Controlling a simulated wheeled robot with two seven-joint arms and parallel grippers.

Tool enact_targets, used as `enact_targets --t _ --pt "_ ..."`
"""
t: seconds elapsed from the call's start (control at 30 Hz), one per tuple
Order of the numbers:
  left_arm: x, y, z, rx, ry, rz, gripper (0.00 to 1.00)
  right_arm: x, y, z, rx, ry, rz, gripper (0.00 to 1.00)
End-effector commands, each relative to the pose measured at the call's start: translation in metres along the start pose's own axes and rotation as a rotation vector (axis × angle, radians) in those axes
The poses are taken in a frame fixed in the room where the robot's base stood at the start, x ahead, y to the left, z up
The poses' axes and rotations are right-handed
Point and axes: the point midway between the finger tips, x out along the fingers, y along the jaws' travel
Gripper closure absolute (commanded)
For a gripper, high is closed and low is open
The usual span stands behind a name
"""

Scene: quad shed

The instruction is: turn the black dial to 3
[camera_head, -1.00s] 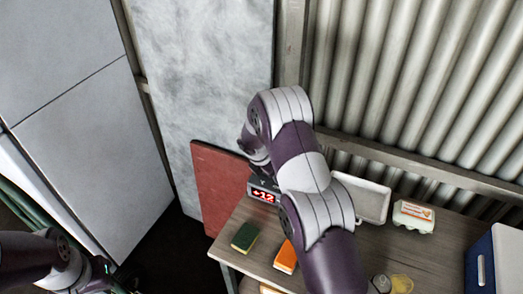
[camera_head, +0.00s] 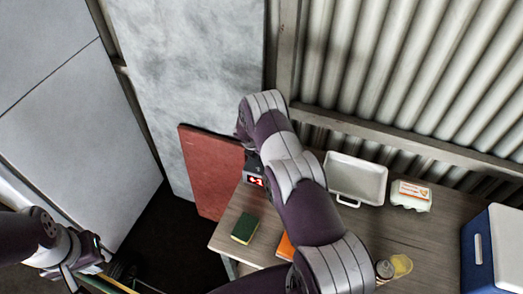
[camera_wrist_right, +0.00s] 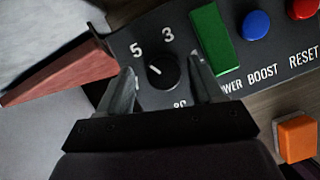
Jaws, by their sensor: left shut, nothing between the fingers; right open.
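The black dial (camera_wrist_right: 162,70) is on a dark control panel (camera_wrist_right: 150,28) in the right wrist view. Its white mark points up and left, towards the printed 5; the 3 is above the dial, slightly right. My right gripper (camera_wrist_right: 162,64) is open, with one finger on each side of the dial; I cannot tell whether they touch it. My left gripper (camera_head: 100,262) is shut and empty at the lower left, away from the table.
The panel also has a green switch (camera_wrist_right: 214,40), a blue button (camera_wrist_right: 256,25) and a red button (camera_wrist_right: 303,8). On the table are a green sponge (camera_head: 244,228), an orange block (camera_head: 285,247), a white tray (camera_head: 357,178), an egg carton (camera_head: 411,195) and a blue cooler (camera_head: 492,250).

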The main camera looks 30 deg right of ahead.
Motion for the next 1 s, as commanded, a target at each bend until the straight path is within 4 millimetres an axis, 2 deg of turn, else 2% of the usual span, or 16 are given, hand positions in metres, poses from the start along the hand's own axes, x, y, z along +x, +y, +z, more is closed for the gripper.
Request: enact_targets --t 0.33,0.37,0.5,0.67,0.9,1.0 --pt "-0.001 0.0 0.0 0.0 0.0 0.0 1.0 0.006 0.0 0.0 0.0 0.0 0.0 0.34" --pt "-0.001 0.0 0.0 0.0 0.0 0.0 1.0 0.006 0.0 0.0 0.0 0.0 0.0 0.4" --pt "-0.001 0.0 0.0 0.0 0.0 0.0 1.0 0.005 0.0 0.0 0.0 0.0 0.001 0.86" --pt "0.003 0.0 0.001 0.0 0.0 0.0 1.0 0.007 0.001 0.0 0.009 -0.001 -0.002 0.87" --pt "0.057 0.0 0.007 0.0 -0.001 0.0 1.0 0.015 0.004 -0.002 0.233 -0.005 -0.089 0.88" --pt "0.068 0.0 0.009 0.0 -0.001 0.0 1.0 0.012 0.004 -0.001 0.317 -0.003 -0.126 0.88"
